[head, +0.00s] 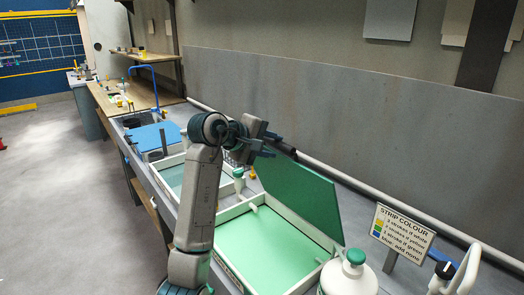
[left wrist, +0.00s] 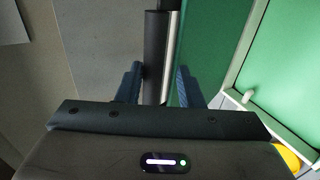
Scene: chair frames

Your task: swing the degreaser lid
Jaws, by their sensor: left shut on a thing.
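The degreaser lid (head: 302,192) is a dark green panel. It stands raised and tilted at the back of a white-rimmed tank (head: 229,213) holding light green liquid. My left gripper (head: 268,143) is at the lid's upper left corner. In the left wrist view its two blue fingers (left wrist: 158,88) are on either side of a dark bar with a pale edge (left wrist: 155,50), beside the lid's green face (left wrist: 203,40). The gripper is shut on this bar at the lid's edge. The exact contact is partly hidden. My right gripper is not in view.
A white bottle with a green cap (head: 348,276) stands at the tank's near right. A strip colour sign (head: 402,232) and a white curved pipe (head: 466,268) are further right. A second tank with a blue lid (head: 155,137) lies beyond my arm. A grey wall panel (head: 330,100) runs behind.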

